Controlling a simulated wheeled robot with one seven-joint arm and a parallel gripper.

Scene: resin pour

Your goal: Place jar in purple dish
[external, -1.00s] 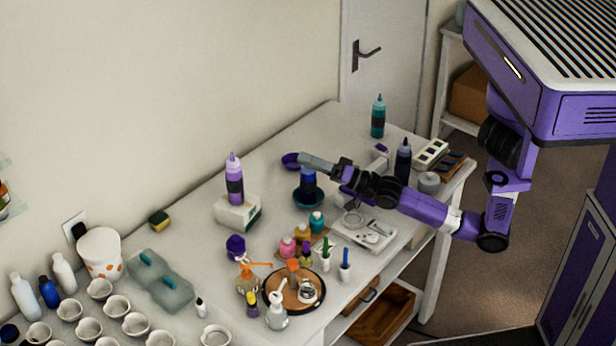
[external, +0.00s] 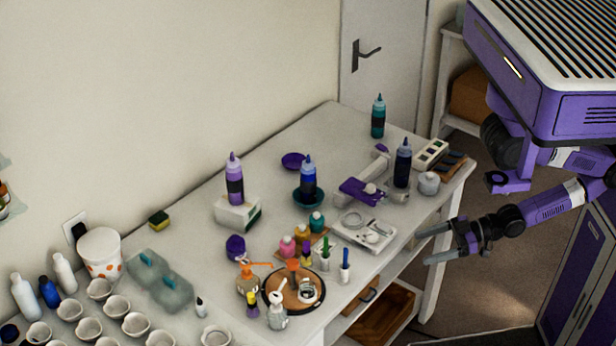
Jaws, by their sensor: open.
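The purple dish (external: 293,160) lies towards the back of the table, and nothing shows in it. Which container is the task's jar is unclear. A dark purple jar (external: 236,247) stands at the table's middle left, and a small pale lidded pot (external: 428,183) stands near the right edge. Small pink (external: 288,246), orange and teal (external: 317,222) jars stand near the middle. My gripper (external: 424,247) is open and empty, off the table's front right edge, well apart from the dish and these jars.
A blue bottle (external: 308,180) stands in a teal dish (external: 309,197) just in front of the purple dish. A purple bottle (external: 234,180) stands on a white block. A tray (external: 364,230) and a purple-and-white tool (external: 361,191) lie at centre right. Bare tabletop lies behind the purple dish.

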